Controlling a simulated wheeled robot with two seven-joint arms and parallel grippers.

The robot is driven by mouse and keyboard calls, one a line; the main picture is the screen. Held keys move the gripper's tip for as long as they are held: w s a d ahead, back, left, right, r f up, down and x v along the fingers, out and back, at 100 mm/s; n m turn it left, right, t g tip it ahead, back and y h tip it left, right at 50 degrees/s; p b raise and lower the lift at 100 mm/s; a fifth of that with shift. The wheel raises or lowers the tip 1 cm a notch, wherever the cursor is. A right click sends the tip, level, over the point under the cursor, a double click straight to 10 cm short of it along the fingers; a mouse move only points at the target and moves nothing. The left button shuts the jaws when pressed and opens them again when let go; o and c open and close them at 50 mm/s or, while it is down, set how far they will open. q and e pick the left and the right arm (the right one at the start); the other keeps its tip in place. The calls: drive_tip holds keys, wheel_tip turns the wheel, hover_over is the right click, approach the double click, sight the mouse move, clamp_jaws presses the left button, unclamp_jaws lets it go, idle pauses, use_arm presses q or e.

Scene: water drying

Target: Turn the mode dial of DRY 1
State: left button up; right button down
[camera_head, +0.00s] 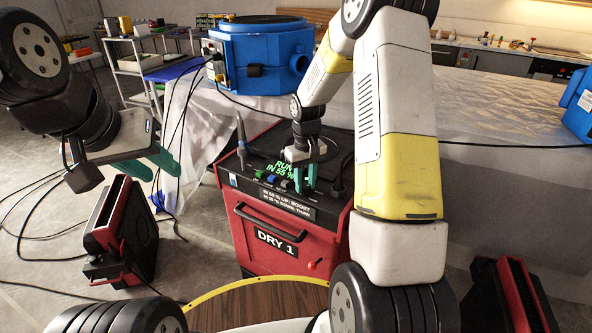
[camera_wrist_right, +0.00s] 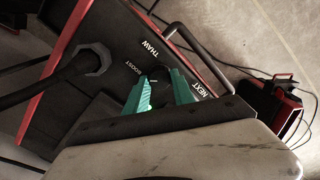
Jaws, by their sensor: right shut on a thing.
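DRY 1 (camera_head: 270,240) is a red and black machine with a name label on its front and a black sloped control panel. Its green display reads RUN and "IN 55 %", partly hidden. My right gripper (camera_head: 304,180) reaches down to the panel's right part. In the right wrist view its teal fingers (camera_wrist_right: 160,90) are closed around a small dark knob (camera_wrist_right: 160,74), the mode dial, near the words THAW, BOOST and NEXT. The dial's pointer cannot be made out. My left gripper (camera_head: 150,168) is open and empty, left of the machine and apart from it.
A blue drum unit (camera_head: 262,55) stands behind the machine on a plastic-covered surface. Red-black units (camera_head: 122,232) stand on the floor at left and right. A wooden round top (camera_head: 262,303) is in front.

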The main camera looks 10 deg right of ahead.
sight(305, 186)
drive_tip(key=n, duration=0.4)
drive_tip(key=shift+n, duration=2.1)
drive_tip(key=c, duration=1.1)
unclamp_jaws()
drive_tip(key=shift+o, duration=0.2)
wheel_tip(305, 186, up, 7)
drive_tip(key=shift+r, duration=0.4)
